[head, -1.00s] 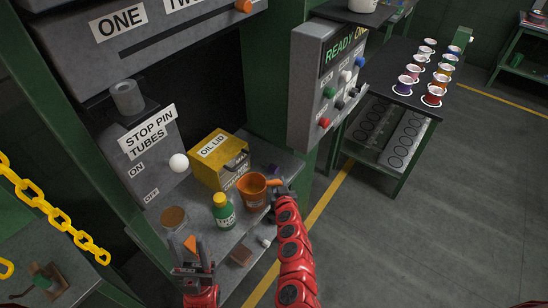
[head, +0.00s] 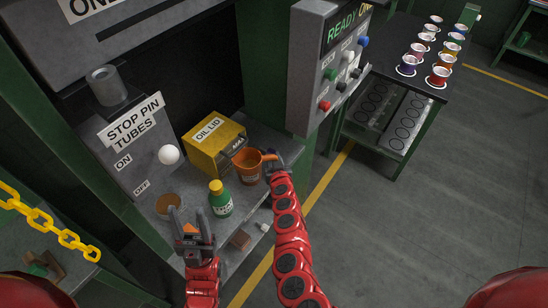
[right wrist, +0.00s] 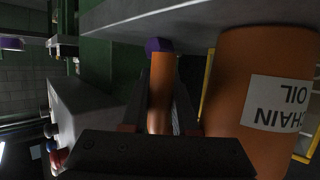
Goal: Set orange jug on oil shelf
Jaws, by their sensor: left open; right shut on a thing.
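The orange jug (head: 247,168) stands at the right part of the grey shelf (head: 222,246), in front of the yellow oil lid box (head: 213,143). In the right wrist view the jug (right wrist: 235,100) shows large, with a "CHAIN OIL" label. My right gripper (head: 274,166) is shut on the jug's handle; the handle (right wrist: 160,90) lies between its fingers in the wrist view. My left gripper (head: 190,222) is open and empty over the front left of the shelf, near a brown-topped round container (head: 168,206). Whether the jug touches the shelf is hard to tell.
A green bottle with a yellow cap (head: 219,199) stands left of the jug. A small brown block (head: 240,240) lies at the shelf's front. The lever's white knob (head: 168,155) and the button panel (head: 325,75) stick out nearby.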

